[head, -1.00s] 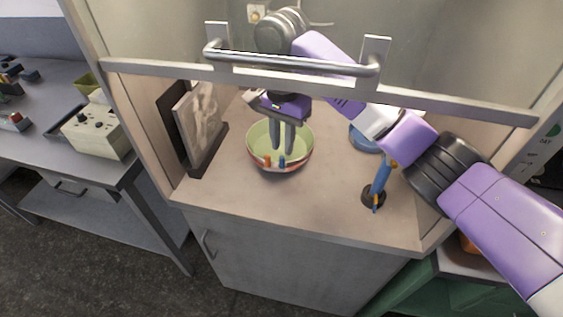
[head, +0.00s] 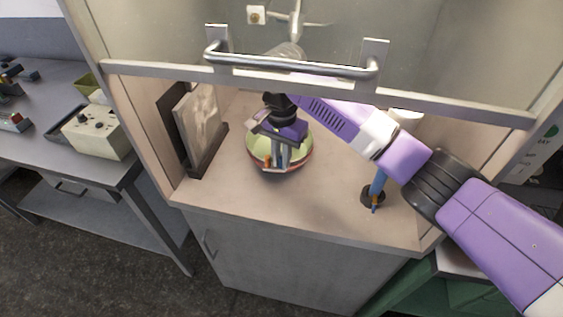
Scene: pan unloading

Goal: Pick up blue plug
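The green bowl (head: 304,150) with an orange-red outer band stands on the bench inside the hood. My gripper (head: 280,164) points down into the bowl, its grey fingers low near the front rim. The blue plug, seen at the bowl's front in the earlier frame, is now hidden or nearly hidden by the fingers. I cannot tell whether the fingers are apart or shut on it. A small orange piece (head: 267,161) shows at the bowl's front left, beside the fingers.
A raised sash with a metal handle (head: 290,65) crosses above the bench in front of my arm. A framed panel (head: 198,125) leans at the left. A blue tool in a dark round base (head: 372,196) stands at the right. The front bench is clear.

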